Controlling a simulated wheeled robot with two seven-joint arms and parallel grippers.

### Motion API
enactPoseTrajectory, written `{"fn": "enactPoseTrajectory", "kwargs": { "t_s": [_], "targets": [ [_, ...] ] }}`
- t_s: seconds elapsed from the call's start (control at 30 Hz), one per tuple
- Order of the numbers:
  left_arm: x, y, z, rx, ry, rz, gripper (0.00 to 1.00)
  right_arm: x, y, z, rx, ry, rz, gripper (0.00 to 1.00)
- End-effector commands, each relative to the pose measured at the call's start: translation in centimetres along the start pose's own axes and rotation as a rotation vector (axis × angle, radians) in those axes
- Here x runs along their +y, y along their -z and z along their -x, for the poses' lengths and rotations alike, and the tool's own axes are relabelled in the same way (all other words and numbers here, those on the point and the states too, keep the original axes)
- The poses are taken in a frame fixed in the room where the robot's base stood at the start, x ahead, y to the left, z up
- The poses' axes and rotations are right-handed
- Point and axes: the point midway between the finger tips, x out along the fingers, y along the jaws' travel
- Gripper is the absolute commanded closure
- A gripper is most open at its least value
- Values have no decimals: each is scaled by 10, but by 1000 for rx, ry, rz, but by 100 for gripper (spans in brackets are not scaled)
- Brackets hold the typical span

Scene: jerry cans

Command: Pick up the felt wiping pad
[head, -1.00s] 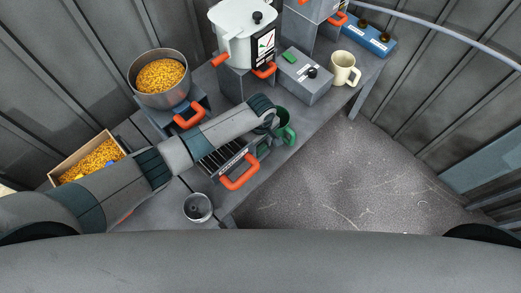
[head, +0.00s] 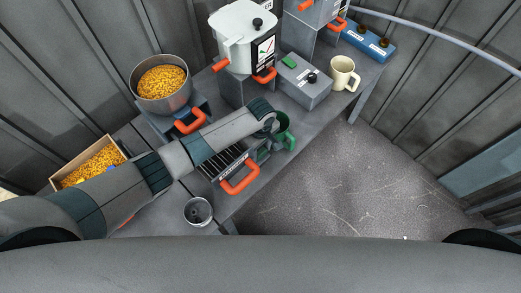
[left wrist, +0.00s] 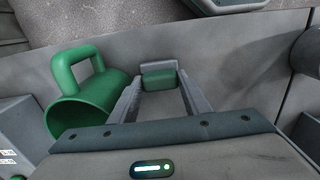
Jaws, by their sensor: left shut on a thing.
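My left gripper (left wrist: 160,84) is shut on a small green block, which looks like the felt wiping pad (left wrist: 159,78). The pad sits between the two grey fingertips in the left wrist view. In the head view my left arm reaches across the bench, and its forearm and wrist largely hide the fingers; I cannot make out the held pad there. A green mug (left wrist: 88,96) is close beside the left finger in the left wrist view; it also shows past the wrist in the head view (head: 286,131). My right gripper is not in view.
A slotted tray with an orange handle (head: 240,177) and a metal cup (head: 198,211) are near the arm. Behind are a pot of yellow grains (head: 162,83), a white can (head: 236,35), a grey box (head: 305,88) with a green piece on top, and a cream mug (head: 342,73).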

Motion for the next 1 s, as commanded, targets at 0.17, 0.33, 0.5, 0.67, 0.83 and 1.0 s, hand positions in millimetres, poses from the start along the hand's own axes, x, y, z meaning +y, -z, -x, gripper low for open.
{"fn": "enactPoseTrajectory", "kwargs": {
  "t_s": [0.17, 0.33, 0.5, 0.67, 0.83, 1.0],
  "targets": [
    [0, 0, 17, -1, 1, 1, 80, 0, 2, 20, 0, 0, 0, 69],
    [0, -1, 36, -1, 0, 0, 80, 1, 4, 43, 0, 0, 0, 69],
    [8, -23, 56, -5, 0, -2, 80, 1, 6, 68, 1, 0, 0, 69],
    [19, -52, 73, -4, 0, -2, 80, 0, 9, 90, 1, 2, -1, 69],
    [29, -80, 84, -4, -1, -2, 80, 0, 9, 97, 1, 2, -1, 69],
    [37, -99, 96, -2, -1, -1, 80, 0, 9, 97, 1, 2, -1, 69]
  ]
}}
